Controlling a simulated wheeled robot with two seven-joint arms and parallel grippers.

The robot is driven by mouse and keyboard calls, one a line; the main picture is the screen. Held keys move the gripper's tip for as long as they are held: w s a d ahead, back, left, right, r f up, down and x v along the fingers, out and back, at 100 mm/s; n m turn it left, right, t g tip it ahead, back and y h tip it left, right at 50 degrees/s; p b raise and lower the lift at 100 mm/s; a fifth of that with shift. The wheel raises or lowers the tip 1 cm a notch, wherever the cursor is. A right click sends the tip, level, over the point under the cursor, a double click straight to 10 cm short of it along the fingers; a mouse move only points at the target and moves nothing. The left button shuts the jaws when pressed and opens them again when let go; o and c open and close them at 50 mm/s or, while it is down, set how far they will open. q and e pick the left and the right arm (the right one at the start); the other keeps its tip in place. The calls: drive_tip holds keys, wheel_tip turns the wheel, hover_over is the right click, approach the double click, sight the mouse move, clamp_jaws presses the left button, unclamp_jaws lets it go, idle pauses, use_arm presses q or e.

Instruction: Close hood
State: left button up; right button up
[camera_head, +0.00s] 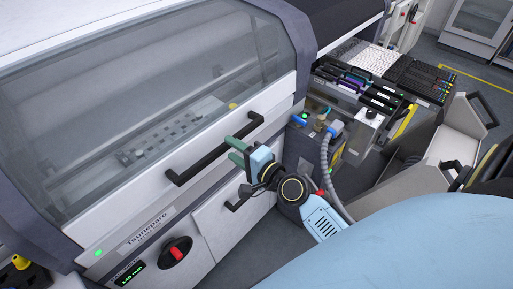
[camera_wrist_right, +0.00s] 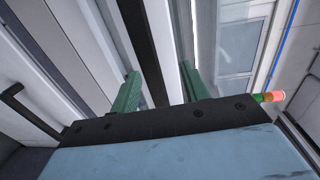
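The hood (camera_head: 150,90) is a grey see-through cover with a white lower frame on the machine at the left. It looks lowered; I see no clear gap along its lower edge. Its black handle (camera_head: 212,155) runs slantwise across the front. My right gripper (camera_head: 233,148) has green fingers and is at the middle of this handle. In the right wrist view, the fingers (camera_wrist_right: 161,90) are apart, with the dark handle bar (camera_wrist_right: 145,40) running between them. I cannot tell whether either finger touches it. My left gripper is not in view.
A second, lower handle (camera_head: 238,203) is on the cabinet front below my right gripper. A red rotary switch (camera_head: 175,253) and a small green-lit display (camera_head: 130,275) are at the lower left. A grey hose (camera_head: 326,150) and a cluttered feeder trolley (camera_head: 385,85) stand to the right.

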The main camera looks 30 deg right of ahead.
drive_tip(key=b+v, duration=0.1)
drive_tip(key=v, duration=0.8)
drive_tip(key=shift+s+b, duration=0.25)
drive_tip(key=shift+b, duration=0.15)
